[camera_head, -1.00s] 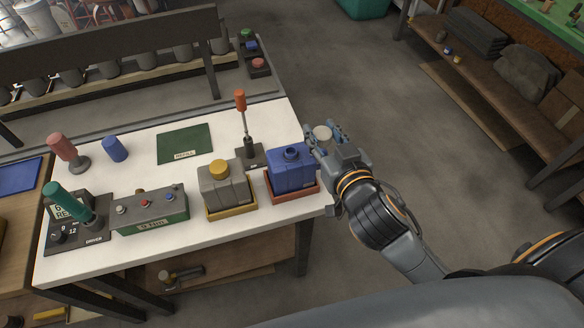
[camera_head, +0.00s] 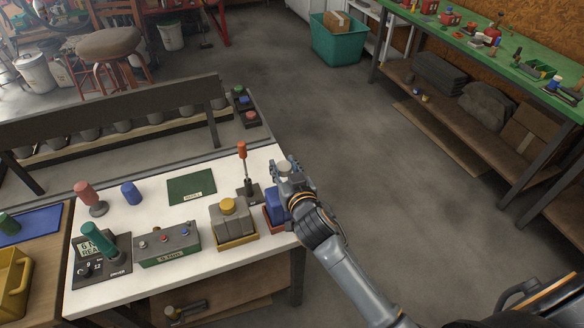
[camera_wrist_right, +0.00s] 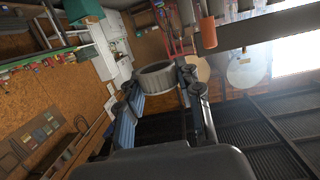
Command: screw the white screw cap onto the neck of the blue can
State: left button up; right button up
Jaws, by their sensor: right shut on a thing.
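The blue can (camera_head: 274,211) stands in a red tray (camera_head: 269,227) at the right end of the white table. My right gripper and wrist cover much of it, and its neck is hidden in the head view. My right gripper (camera_head: 286,170) is shut on the white screw cap (camera_head: 287,166) and holds it up at the table's right edge, above the can's level in the picture. In the right wrist view the cap (camera_wrist_right: 158,76) sits between the fingertips. The can is not clear in that view, so I cannot tell how cap and neck line up. My left gripper is not in view.
An orange screwdriver (camera_head: 242,165) stands upright in a dark holder just left of the gripper. A green-and-grey button box (camera_head: 166,246) is farther left. Open floor lies to the right.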

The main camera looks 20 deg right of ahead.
aim_at(285, 176)
jog(key=shift+w+d+f, duration=0.1)
jog(key=shift+w, duration=0.05)
jog(key=shift+f+b, duration=0.4)
jog(key=shift+f, duration=0.1)
notch_tip(285, 176, down, 2)
jog(key=shift+f+b, duration=0.2)
jog(key=shift+b, duration=0.8)
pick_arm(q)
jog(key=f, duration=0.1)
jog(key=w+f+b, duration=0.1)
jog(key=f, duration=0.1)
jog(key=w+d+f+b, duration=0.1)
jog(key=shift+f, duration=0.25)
pick_arm(e)
notch_tip(285, 176, down, 2)
jog(key=shift+f, duration=0.2)
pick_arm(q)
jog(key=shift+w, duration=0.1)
